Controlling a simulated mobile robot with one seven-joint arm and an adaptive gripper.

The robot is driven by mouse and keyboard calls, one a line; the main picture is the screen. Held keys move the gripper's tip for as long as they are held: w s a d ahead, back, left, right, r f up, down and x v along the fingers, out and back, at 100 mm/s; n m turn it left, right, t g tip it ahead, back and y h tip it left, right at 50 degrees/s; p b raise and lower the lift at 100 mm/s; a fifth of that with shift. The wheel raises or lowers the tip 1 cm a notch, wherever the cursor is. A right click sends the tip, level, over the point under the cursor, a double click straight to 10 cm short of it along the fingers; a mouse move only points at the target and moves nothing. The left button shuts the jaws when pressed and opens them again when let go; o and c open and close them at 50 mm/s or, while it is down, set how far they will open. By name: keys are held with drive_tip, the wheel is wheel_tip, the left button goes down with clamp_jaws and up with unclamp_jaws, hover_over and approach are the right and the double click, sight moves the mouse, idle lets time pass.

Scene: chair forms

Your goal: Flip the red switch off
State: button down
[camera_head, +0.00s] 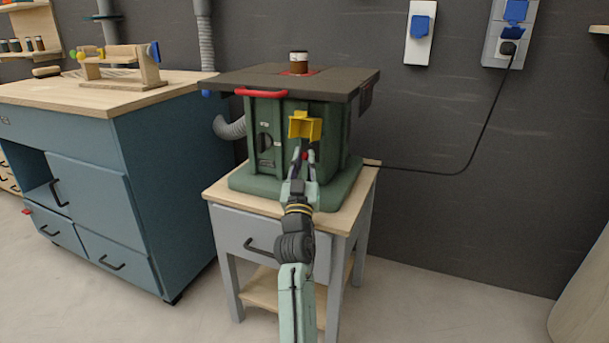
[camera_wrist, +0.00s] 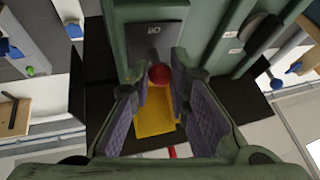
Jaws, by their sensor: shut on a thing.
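The red switch (camera_head: 304,155) is a small round knob on the front of a green machine (camera_head: 268,138), just below a raised yellow flap (camera_head: 305,124). In the wrist view the red switch (camera_wrist: 159,74) sits between my fingertips, with the yellow flap (camera_wrist: 157,113) behind it and a dark plate beside it. My gripper (camera_head: 302,158) reaches up to the machine's front and is shut on the red switch. The fingers partly hide the switch in the head view. Its exact tilt is too small to tell.
The machine has a dark tabletop (camera_head: 330,82) with a red handle (camera_head: 261,93) at its front edge. It stands on a wooden-topped stand (camera_head: 222,191). A blue workbench (camera_head: 110,190) is at left. A black cable (camera_head: 474,150) runs to a wall socket.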

idle(0.4)
drive_tip(key=c, duration=1.5)
unclamp_jaws()
